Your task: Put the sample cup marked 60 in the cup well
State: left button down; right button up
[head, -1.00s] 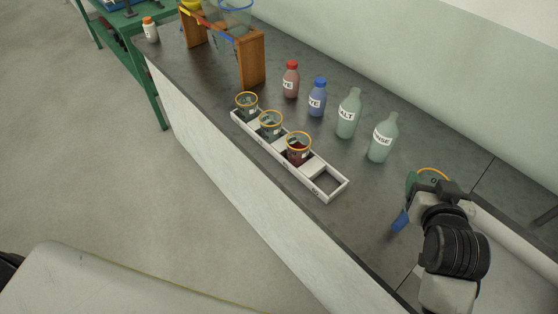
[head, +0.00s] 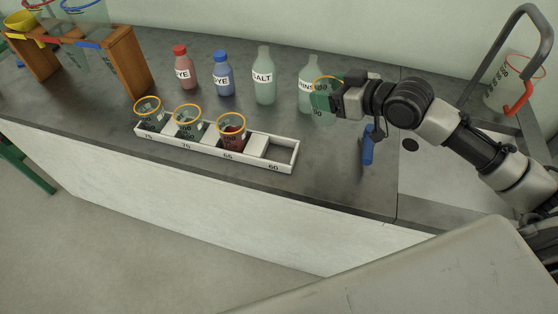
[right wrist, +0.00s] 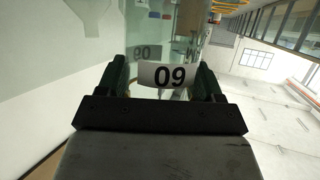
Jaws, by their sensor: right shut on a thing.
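The sample cup marked 60 (head: 322,101) is clear greenish with an orange rim. My right gripper (head: 332,101) is shut on it and holds it above the counter, in front of the RINSE bottle in the head view. In the right wrist view the cup's 60 label (right wrist: 168,75) shows upside down between the fingers. The white rack (head: 215,150) stands to the left of and below the cup. Its right-end well, marked 60 (head: 281,152), is empty. Other orange-rimmed cups sit in the wells marked 75, 70 and 65. My left gripper is not in view.
Red DYE (head: 186,70), blue DYE (head: 223,76), SALT (head: 264,78) and RINSE (head: 308,72) bottles stand behind the rack. A wooden stand (head: 130,62) is at the left. A blue handle-like piece (head: 367,146) is below my right gripper.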

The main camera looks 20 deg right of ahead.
jog(key=shift+d, duration=0.25)
jog(key=shift+a+f, duration=0.1)
jog(key=shift+a, duration=0.15)
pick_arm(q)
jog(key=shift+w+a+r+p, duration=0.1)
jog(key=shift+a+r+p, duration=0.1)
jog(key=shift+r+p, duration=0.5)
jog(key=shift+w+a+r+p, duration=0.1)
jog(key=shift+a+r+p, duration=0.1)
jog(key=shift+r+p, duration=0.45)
pick_arm(e)
jog(key=shift+w+a+f, duration=0.2)
jog(key=shift+a+f, duration=5.1)
jog(key=shift+a, duration=0.15)
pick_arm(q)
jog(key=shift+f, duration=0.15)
pick_arm(e)
jog(key=shift+f, duration=0.1)
jog(key=o, duration=0.9)
